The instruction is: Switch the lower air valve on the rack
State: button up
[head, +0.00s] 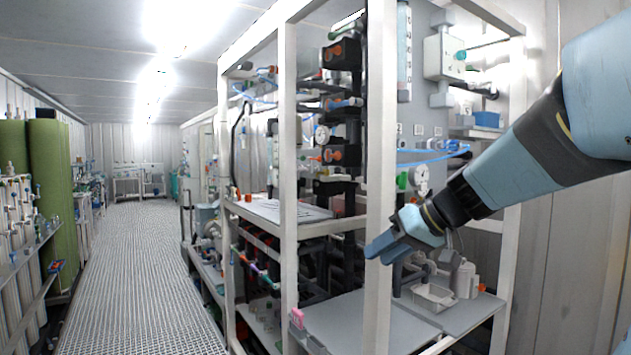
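The rack (378,120) is a white frame in the middle and right of the head view, carrying pipes, gauges and valves. A green valve handle (402,181) sits beside a round gauge (421,174), below a blue air tube (430,158). I cannot tell for sure which valve is the lower air valve. My gripper (386,250) has blue fingers pointing left, in front of the rack's right bay, below the green handle and apart from it in the picture. Nothing shows held. The finger gap is not clear from this angle.
A rack post (379,300) stands close by the fingertips in the picture. A grey shelf (345,322) bears a white tray (434,297) and a white bottle (465,280) below my gripper. A grated aisle (140,270) runs clear on the left, with green cylinders (45,190) beyond it.

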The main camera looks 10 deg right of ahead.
jog(key=w+d+r+t+y, duration=0.1)
jog(key=w+d+r+t, duration=0.5)
jog(key=d, duration=0.6)
jog(key=t+h, duration=0.2)
jog(key=t, duration=0.2)
send_near(406, 180)
jog(key=shift+n, duration=0.3)
jog(key=x, duration=0.8)
jog(key=shift+w+a, duration=0.1)
jog(key=shift+w, duration=0.2)
